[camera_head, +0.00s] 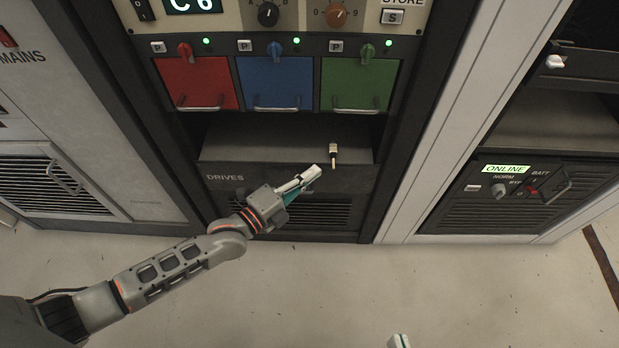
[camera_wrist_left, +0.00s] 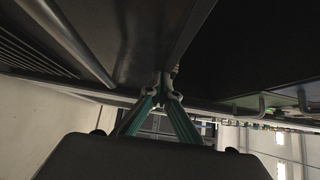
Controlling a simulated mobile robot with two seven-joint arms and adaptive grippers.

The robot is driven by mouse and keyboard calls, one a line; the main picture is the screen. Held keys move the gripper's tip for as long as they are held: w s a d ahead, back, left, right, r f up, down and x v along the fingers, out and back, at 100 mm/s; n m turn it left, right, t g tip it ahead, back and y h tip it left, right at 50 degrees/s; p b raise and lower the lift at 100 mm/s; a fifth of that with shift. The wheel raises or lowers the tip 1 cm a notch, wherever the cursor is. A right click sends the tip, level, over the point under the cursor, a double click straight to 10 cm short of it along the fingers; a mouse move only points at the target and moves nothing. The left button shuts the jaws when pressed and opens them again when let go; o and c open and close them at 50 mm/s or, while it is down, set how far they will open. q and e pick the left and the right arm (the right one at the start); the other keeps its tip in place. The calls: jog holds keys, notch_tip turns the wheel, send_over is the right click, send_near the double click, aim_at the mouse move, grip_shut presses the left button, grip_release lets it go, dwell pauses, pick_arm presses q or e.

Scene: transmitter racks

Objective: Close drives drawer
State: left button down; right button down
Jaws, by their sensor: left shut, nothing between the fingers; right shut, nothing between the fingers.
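The drives drawer, labelled DRIVES (camera_head: 225,178), is low in the middle rack in the head view. Its dark top surface shows behind the front lip, so it appears to stand out from the rack. A small pale-tipped knob or latch (camera_head: 333,155) is at the right of its front. My left gripper (camera_head: 314,174) is shut and empty in front of the drawer face, just left of and below the knob; contact cannot be told. In the left wrist view its teal fingers (camera_wrist_left: 165,85) meet at the tips near dark panels. Only a tip of my right gripper (camera_head: 399,341) shows at the bottom edge.
Red (camera_head: 195,84), blue (camera_head: 275,84) and green (camera_head: 355,85) panels with handles are above the drawer. A vented cabinet (camera_head: 60,185) is at left, and another rack with an ONLINE sign (camera_head: 505,169) is at right. The pale floor (camera_head: 300,290) in front is clear.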

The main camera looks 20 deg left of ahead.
pick_arm(q)
jog(key=shift+w+a+r, duration=0.35)
jog(key=shift+w+a, duration=0.15)
jog(key=shift+w, duration=0.15)
jog(key=shift+y, duration=0.3)
jog(key=d+v, duration=0.1)
jog(key=v, duration=0.7)
jog(key=shift+s+f, duration=0.45)
jog(key=shift+s, duration=0.2)
jog(key=shift+a, duration=0.1)
